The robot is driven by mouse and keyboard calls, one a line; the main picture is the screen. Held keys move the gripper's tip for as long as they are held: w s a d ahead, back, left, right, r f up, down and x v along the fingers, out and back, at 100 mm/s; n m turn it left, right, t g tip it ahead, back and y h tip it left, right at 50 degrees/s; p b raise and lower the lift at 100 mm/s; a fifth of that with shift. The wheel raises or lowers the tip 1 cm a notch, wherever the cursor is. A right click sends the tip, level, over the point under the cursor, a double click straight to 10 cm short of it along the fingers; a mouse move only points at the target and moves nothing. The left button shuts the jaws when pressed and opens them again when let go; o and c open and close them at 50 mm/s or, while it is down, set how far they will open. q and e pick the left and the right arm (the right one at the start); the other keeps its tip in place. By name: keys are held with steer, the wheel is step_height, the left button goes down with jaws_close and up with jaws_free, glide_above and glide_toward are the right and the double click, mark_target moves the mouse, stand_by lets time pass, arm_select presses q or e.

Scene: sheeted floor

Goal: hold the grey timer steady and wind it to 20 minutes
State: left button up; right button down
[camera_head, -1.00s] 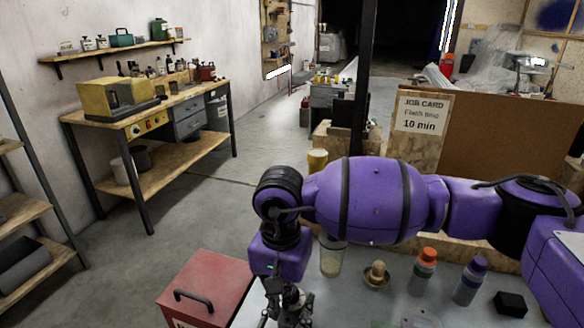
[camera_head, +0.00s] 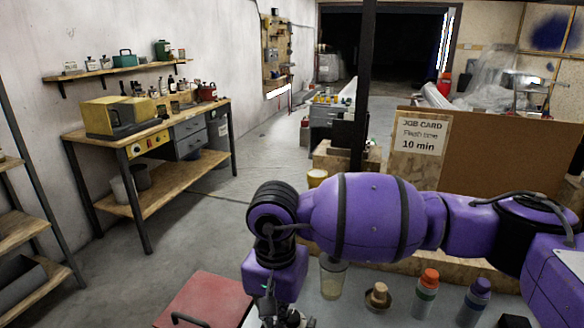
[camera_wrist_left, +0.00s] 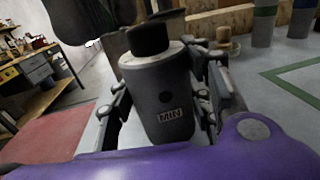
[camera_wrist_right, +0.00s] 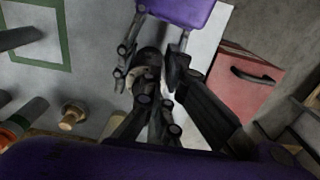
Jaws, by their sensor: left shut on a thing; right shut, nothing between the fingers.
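The grey timer (camera_wrist_left: 165,95), with a MIN label and a black knob (camera_wrist_left: 149,39) on top, stands between the fingers of my left gripper (camera_wrist_left: 163,118), which is shut on its body. In the right wrist view the timer's dark top (camera_wrist_right: 148,60) shows between the left gripper's fingers. My right gripper (camera_wrist_right: 155,88) is shut and empty, close to the timer's top; I cannot tell whether it touches the knob. In the head view my right gripper (camera_head: 280,318) is cut off by the lower edge, and the timer is not visible. No dial reading shows.
A job card (camera_head: 421,134) reads "Flash time 10 min". A red box (camera_head: 205,302) stands left of the grey worktop. A beaker (camera_head: 332,278), a small wooden-topped piece (camera_head: 379,296), an orange-capped bottle (camera_head: 425,292) and a purple-capped bottle (camera_head: 474,303) stand right of my gripper.

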step_height(320, 180, up, 5)
steer(key=shift+f, duration=0.1)
stand_by(0.3)
